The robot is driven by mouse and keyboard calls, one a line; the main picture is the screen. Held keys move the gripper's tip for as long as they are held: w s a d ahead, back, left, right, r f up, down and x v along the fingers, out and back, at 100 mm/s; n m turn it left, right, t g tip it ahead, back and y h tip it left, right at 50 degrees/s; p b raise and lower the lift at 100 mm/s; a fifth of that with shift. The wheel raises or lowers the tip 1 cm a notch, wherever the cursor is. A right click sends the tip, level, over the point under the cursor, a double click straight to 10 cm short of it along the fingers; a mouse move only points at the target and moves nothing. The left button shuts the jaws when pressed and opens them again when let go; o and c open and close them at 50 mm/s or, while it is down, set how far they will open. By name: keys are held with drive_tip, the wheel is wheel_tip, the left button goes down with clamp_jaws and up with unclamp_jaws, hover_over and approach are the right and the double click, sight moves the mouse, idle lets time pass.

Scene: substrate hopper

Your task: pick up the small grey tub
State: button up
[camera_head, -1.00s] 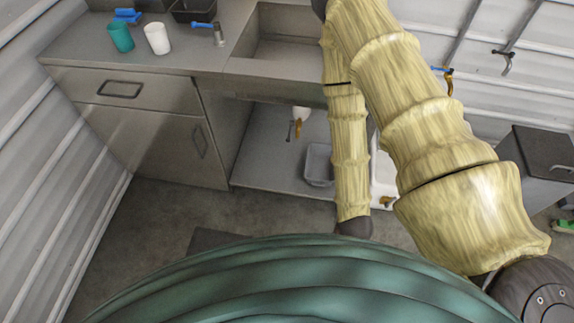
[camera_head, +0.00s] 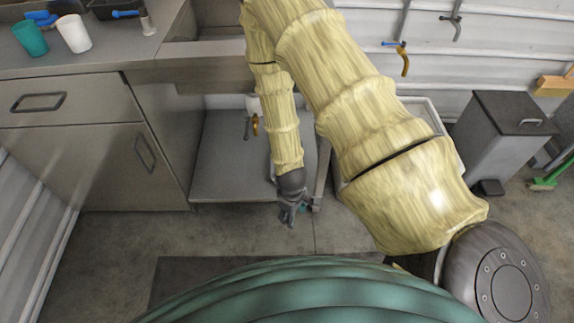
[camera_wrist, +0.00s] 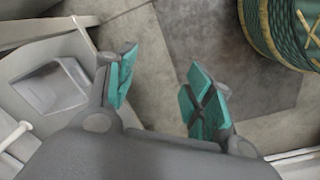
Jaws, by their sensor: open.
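The small grey tub (camera_wrist: 52,88) shows in the wrist view at the left, on the pale lower shelf and left of my gripper's fingers. In the head view my forearm hides it. My gripper (camera_wrist: 160,78) is open, with teal pads on both fingers and only bare floor between them. In the head view my gripper (camera_head: 290,214) hangs down, in front of the shelf's front edge. The tub is apart from the fingers.
The lower shelf (camera_head: 228,170) lies under the steel sink counter, with a leg (camera_head: 322,165) beside my gripper. A teal cup (camera_head: 31,39) and a white cup (camera_head: 74,33) stand on the counter. A grey bin (camera_head: 497,140) stands at the right.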

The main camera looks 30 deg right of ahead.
drive_tip(key=w+d+f+n+b, duration=0.2)
drive_tip(key=w+d+f+b, duration=0.15)
drive_tip(key=w+b, duration=0.45)
drive_tip(key=w+d+f+n+b, duration=0.3)
drive_tip(key=w+d+b, duration=0.2)
drive_tip(key=w+b, duration=0.3)
drive_tip(key=w+d+f+n+b, duration=0.2)
drive_tip(key=w+d+f+b, duration=0.25)
drive_tip(key=w+b, duration=0.35)
drive_tip(key=shift+y, duration=0.3)
drive_tip(key=shift+s+d+f+b, duration=0.1)
drive_tip(key=shift+s+f+b, duration=0.15)
drive_tip(key=shift+f+b, duration=0.85)
drive_tip(key=shift+s+d+f+b, duration=0.15)
drive_tip(key=shift+f+b, duration=0.5)
drive_tip(key=shift+f, duration=0.7)
wheel_tip(320, 180, down, 5)
drive_tip(key=b, duration=0.4)
drive_tip(key=shift+a, duration=0.15)
clamp_jaws()
